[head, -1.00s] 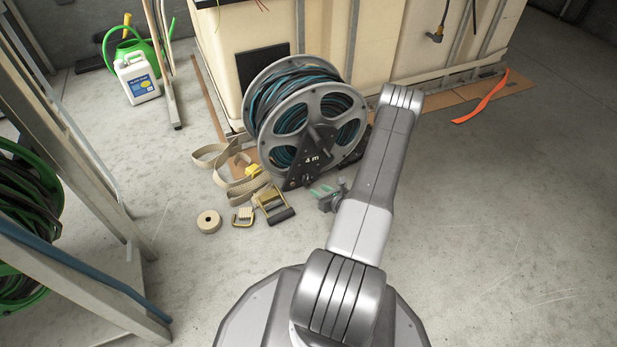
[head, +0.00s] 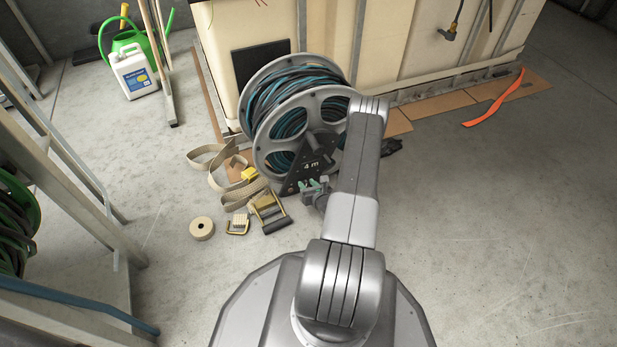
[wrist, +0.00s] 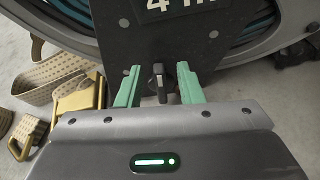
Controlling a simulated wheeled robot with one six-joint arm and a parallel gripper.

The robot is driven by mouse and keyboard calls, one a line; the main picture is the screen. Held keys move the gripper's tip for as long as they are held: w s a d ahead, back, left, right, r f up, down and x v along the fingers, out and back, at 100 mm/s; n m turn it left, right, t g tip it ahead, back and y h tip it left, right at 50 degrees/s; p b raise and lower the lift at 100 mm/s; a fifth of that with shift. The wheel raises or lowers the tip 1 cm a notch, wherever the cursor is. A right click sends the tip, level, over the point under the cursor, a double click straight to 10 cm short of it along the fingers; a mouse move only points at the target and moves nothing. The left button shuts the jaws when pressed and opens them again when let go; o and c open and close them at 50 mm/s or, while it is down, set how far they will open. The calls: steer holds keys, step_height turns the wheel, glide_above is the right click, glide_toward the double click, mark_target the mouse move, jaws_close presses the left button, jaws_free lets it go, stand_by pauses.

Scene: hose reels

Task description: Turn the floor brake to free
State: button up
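The floor reel (head: 300,110) is a grey drum wound with black and blue hose, standing on the floor with a dark triangular plate (head: 306,172) marked "4 m". In the wrist view a small dark brake knob (wrist: 158,82) sticks out low on that plate (wrist: 115,30). My gripper (wrist: 160,88) is open, with one green finger on each side of the knob and a gap to each. Whether the fingers touch it in depth I cannot tell. In the head view my gripper (head: 312,188) is at the plate's lower right, and the knob is hidden.
A beige strap (head: 215,165), a brass ratchet buckle (head: 268,208) and a tape roll (head: 201,228) lie left of the reel. A pale tank (head: 390,45) stands behind it. A metal rack (head: 75,180) stands at left.

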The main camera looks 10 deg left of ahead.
steer(key=shift+w+a+f, duration=0.25)
steer(key=shift+w+a, duration=0.05)
steer(key=shift+w, duration=0.05)
jaws_close()
steer(key=shift+s, duration=0.1)
steer(key=shift+s+a+n+h, duration=0.15)
steer(key=shift+a+n+h, duration=0.05)
steer(key=shift+n+h, duration=0.35)
